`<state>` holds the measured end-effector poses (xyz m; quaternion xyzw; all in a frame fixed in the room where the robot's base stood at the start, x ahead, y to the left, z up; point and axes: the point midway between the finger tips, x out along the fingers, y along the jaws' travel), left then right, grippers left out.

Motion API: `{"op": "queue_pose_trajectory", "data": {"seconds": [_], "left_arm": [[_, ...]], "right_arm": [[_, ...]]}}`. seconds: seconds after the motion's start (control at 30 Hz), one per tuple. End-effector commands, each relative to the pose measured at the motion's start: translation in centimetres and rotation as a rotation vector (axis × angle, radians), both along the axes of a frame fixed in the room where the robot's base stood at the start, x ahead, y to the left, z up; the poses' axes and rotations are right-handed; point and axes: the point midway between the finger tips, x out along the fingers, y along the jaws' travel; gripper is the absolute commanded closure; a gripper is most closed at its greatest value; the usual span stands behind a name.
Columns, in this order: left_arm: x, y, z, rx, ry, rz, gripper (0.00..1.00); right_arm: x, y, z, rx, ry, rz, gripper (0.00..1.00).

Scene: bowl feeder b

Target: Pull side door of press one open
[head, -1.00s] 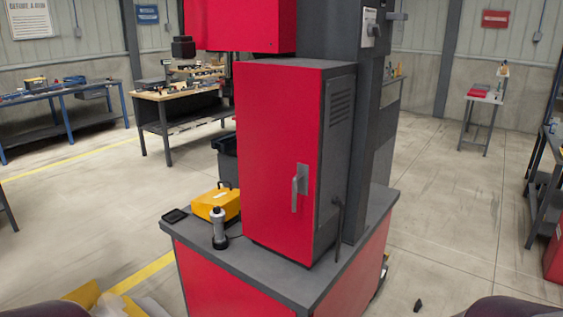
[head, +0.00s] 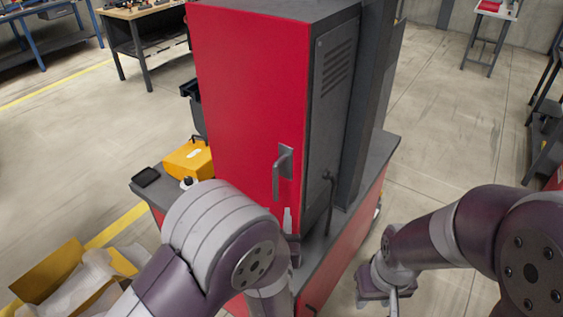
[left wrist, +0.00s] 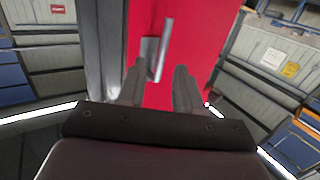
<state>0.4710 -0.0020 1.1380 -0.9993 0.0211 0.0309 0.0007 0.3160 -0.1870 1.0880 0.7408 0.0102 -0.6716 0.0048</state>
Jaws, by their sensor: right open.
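The red side door (head: 240,110) of the press cabinet faces me in the head view and looks closed. Its grey bar handle (head: 280,172) stands upright near the door's right edge. My left gripper (head: 289,222) is just below the handle in the head view, partly hidden by my own forearm. In the left wrist view my left gripper (left wrist: 160,88) has its fingers apart, with the handle (left wrist: 163,50) ahead, seen toward the left finger. I cannot tell whether they touch. My right gripper (head: 392,296) is open and empty, low at the right of the base.
The cabinet stands on a red base with a grey top (head: 340,235). A yellow case (head: 188,160) and a small black tray (head: 146,177) sit on its left part. An open cardboard box (head: 75,280) is on the floor at lower left.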

Motion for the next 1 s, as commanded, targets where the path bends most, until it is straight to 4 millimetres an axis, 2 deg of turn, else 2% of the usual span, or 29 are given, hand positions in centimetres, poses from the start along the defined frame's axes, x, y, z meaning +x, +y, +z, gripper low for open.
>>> {"op": "queue_pose_trajectory", "data": {"seconds": [0.17, 0.4, 0.6, 0.77, 1.0], "left_arm": [[1.8, 0.1, 1.2, 0.003, -0.045, 0.007, 0.65], [8.0, -0.1, 1.3, 0.002, -0.043, 0.007, 0.65], [11.4, -0.3, 0.9, 0.002, -0.042, 0.005, 0.65], [12.6, -0.3, 0.8, 0.001, -0.043, 0.003, 0.65], [12.7, -0.4, 0.6, 0.001, -0.042, 0.003, 0.65]], "right_arm": [[0.0, 0.0, 1.0, 0.0, 0.0, 0.0, 0.57], [0.0, 0.0, 3.3, 0.0, 0.0, 0.0, 0.57], [0.1, 0.0, 4.4, 0.0, 0.0, 0.0, 0.57], [0.0, 0.0, 4.6, 0.0, 0.0, 0.0, 0.57], [0.1, 0.0, 4.6, 0.0, 0.0, 0.0, 0.57]]}}
